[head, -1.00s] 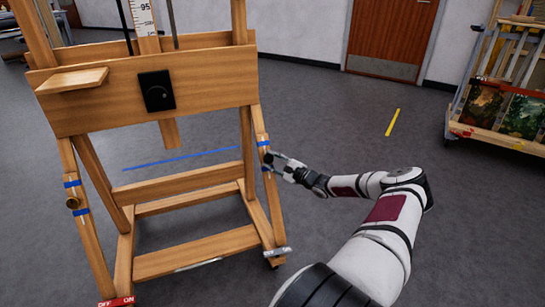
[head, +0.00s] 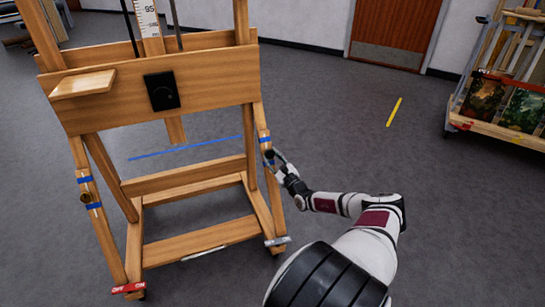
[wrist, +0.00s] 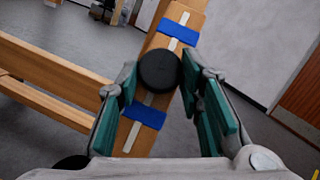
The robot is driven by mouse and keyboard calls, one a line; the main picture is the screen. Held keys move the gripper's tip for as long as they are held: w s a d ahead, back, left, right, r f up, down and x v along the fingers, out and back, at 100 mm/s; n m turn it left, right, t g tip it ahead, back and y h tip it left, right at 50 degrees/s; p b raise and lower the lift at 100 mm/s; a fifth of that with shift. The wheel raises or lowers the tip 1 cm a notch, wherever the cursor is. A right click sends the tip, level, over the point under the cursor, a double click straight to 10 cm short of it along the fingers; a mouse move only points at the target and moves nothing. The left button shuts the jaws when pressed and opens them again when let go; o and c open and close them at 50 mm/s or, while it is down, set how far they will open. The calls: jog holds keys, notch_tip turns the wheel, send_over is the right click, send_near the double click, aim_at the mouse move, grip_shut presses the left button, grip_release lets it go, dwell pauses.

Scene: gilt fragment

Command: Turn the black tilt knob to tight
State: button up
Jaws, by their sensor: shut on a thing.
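The round black knob (wrist: 160,70) sits on the easel's right side leg between two blue tape bands, over a pale slot strip. In the head view the knob (head: 268,154) is small and partly covered by my gripper (head: 275,160). In the wrist view my gripper (wrist: 158,88) has its teal-padded fingers on either side of the knob, closed on it. The exact contact of the pads is hard to see. No mark on the knob's face shows how far it is turned.
A painting cart (head: 500,125) stands far right.

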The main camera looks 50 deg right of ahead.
dwell(0.3)
jog(key=o, duration=1.2)
jog(key=shift+c, duration=0.2)
jog(key=v, duration=1.2)
